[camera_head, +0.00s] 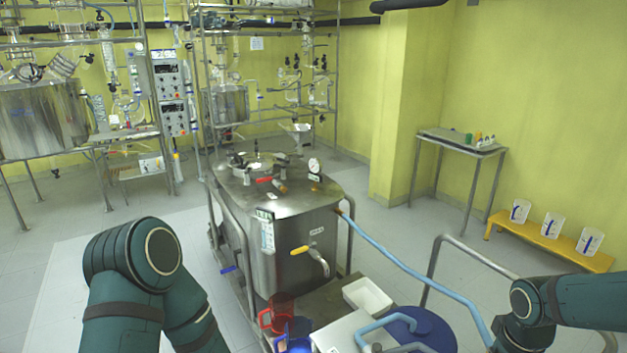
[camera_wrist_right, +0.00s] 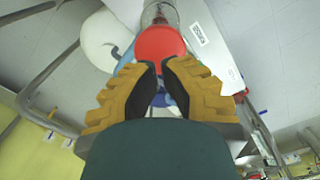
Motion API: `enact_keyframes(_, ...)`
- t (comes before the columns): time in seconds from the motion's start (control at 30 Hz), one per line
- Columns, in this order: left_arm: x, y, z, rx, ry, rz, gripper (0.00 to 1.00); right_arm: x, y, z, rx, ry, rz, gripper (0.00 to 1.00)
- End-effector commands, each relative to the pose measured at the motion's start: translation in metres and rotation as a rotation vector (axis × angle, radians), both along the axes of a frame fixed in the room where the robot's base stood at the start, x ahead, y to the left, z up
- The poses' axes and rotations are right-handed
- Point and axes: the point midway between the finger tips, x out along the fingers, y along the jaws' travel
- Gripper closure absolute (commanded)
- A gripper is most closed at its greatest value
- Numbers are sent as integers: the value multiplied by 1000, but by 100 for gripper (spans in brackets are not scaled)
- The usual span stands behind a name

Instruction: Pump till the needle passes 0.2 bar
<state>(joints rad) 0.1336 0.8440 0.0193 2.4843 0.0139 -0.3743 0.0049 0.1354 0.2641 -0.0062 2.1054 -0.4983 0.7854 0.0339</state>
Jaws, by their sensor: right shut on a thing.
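A steel vessel (camera_head: 278,210) stands in the middle of the head view. A round white gauge (camera_head: 314,165) stands on its lid; its needle is too small to read. A light blue hose (camera_head: 415,272) runs from the vessel's right side toward my right arm. In the right wrist view my right gripper (camera_wrist_right: 161,70) has its yellow, black-padded fingers shut on a round red piece (camera_wrist_right: 159,45). The fingers and my wrist hide its lower part. The head view does not show this gripper's fingers. My left arm shows at lower left, but its gripper is out of view.
Near the vessel are a red jug (camera_head: 277,311), a white tray (camera_head: 368,296) and a blue round lid (camera_head: 418,327). A metal rail (camera_head: 437,262) stands at right. A side table (camera_head: 462,143) and yellow bench (camera_head: 550,240) stand by the wall. Floor left of the vessel is clear.

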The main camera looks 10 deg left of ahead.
Motion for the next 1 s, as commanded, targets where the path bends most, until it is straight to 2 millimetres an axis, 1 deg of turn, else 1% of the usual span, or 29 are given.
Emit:
enact_keyframes(0.57, 0, 0, -1, 0, 0, 0, 54, 0, 0, -1, 0, 0, 0, 100)
enact_keyframes(0.67, 0, 0, -5, 0, 1, 0, 54, 0, 0, -6, 0, 0, 0, 100)
enact_keyframes(1.0, -2, -1, -28, 2, 6, -4, 54, 0, 0, -32, 0, 1, 0, 100)
